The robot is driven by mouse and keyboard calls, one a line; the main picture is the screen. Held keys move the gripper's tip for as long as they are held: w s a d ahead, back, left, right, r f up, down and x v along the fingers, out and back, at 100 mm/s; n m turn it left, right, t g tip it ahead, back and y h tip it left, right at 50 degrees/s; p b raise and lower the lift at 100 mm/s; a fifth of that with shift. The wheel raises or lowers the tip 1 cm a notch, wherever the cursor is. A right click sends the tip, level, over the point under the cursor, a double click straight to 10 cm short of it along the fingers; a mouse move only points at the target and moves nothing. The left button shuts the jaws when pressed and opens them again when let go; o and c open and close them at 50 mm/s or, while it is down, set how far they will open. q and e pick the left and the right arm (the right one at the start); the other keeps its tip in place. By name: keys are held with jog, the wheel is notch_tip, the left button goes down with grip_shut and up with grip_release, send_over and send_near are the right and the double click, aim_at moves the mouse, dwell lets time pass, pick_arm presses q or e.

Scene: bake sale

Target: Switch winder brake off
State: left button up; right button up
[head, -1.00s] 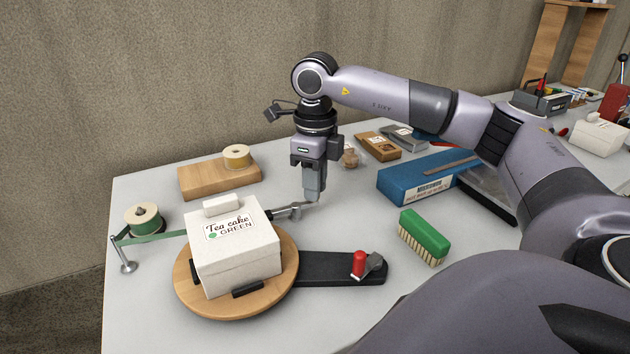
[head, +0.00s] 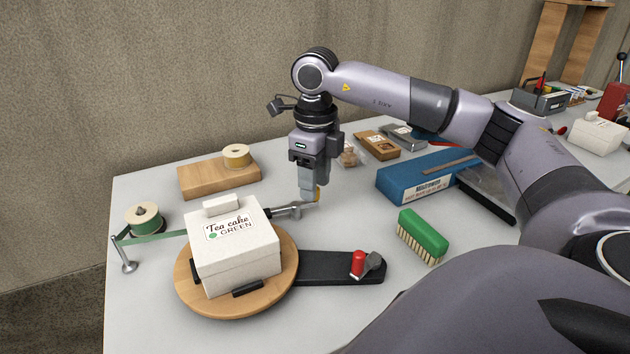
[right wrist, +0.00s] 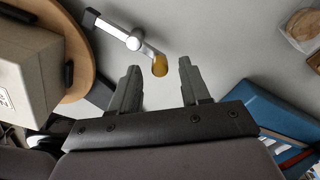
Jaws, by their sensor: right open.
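The winder has a round wooden turntable (head: 190,290) with a black arm (head: 325,268) reaching right. A red knob (head: 358,263) and a small grey lever (head: 374,264) stand at that arm's end; I cannot tell which part is the brake. A metal lever (head: 288,212) with a yellow tip (right wrist: 160,66) sticks out behind the turntable. My right gripper (head: 310,196) points down at this tip. In the right wrist view its two fingers are apart and empty, with the tip ahead between them. My left gripper is not in view.
A white tea cake box (head: 238,262) sits on the turntable. A green ribbon spool (head: 143,218) stands at left, and a wooden block (head: 205,182) with a tape roll is behind. A green brush (head: 424,232) and a blue box (head: 415,178) lie right.

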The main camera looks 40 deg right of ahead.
notch_tip(320, 180, up, 6)
jog(key=shift+r+p, duration=0.2)
jog(key=shift+p, duration=0.2)
jog(key=shift+r, duration=0.1)
